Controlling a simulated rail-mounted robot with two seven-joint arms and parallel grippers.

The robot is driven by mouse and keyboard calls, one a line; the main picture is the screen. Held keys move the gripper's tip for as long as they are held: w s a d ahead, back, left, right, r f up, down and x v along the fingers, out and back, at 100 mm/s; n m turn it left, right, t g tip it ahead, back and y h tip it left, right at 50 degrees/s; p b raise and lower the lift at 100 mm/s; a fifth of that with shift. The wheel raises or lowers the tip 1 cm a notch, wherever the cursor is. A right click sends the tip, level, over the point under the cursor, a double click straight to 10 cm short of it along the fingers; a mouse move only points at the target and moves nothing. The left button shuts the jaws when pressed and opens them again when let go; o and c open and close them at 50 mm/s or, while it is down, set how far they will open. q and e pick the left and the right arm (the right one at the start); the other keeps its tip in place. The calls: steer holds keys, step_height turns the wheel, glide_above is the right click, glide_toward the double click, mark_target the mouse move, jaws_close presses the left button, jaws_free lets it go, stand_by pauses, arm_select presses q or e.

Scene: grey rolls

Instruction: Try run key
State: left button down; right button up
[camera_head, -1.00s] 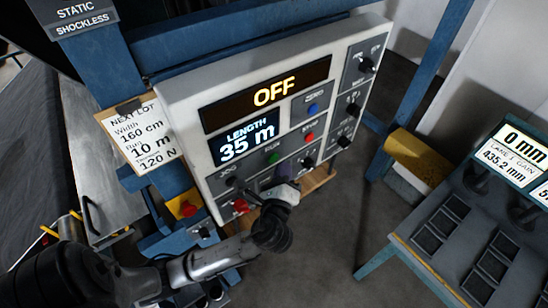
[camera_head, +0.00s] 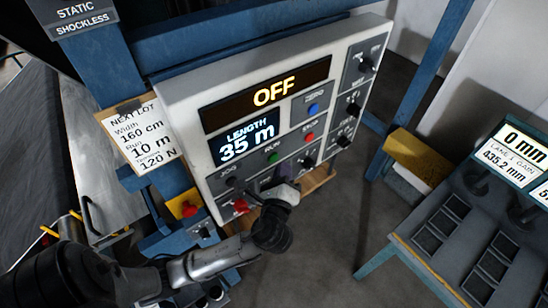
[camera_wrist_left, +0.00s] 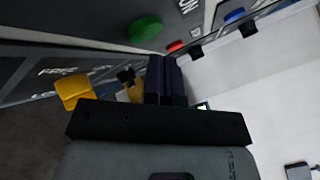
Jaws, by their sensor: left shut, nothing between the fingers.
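The green run key (camera_head: 272,157) sits on the grey control panel (camera_head: 183,109), under the LENGTH display. My left gripper (camera_head: 281,172) is shut and empty, just below and to the right of the green key in the head view. In the left wrist view the shut dark fingers (camera_wrist_left: 166,62) point toward the panel, with the green key (camera_wrist_left: 145,28) beyond and left of their tips. The fingers look apart from the key. The panel's top display (camera_head: 274,93) reads OFF and the length display (camera_head: 246,137) reads 35 m. My right gripper is not in view.
A red stop button (camera_head: 309,137) and a blue zero button (camera_head: 313,108) are near the green key. A red knob (camera_head: 240,206) is at the panel's lower left. Several black knobs line its right side. A lot card (camera_head: 143,138) hangs left of the panel.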

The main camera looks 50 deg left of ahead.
arm_select(q)
steer(key=shift+a, duration=0.15)
steer(key=shift+a+p, duration=0.3)
stand_by(0.3)
steer(key=shift+a, duration=0.4)
stand_by(0.5)
steer(key=shift+d, duration=0.1)
stand_by(0.3)
steer(key=shift+d+p, duration=0.1)
steer(key=shift+p, duration=0.2)
steer(key=shift+d, duration=0.65)
steer(key=shift+d, duration=0.1)
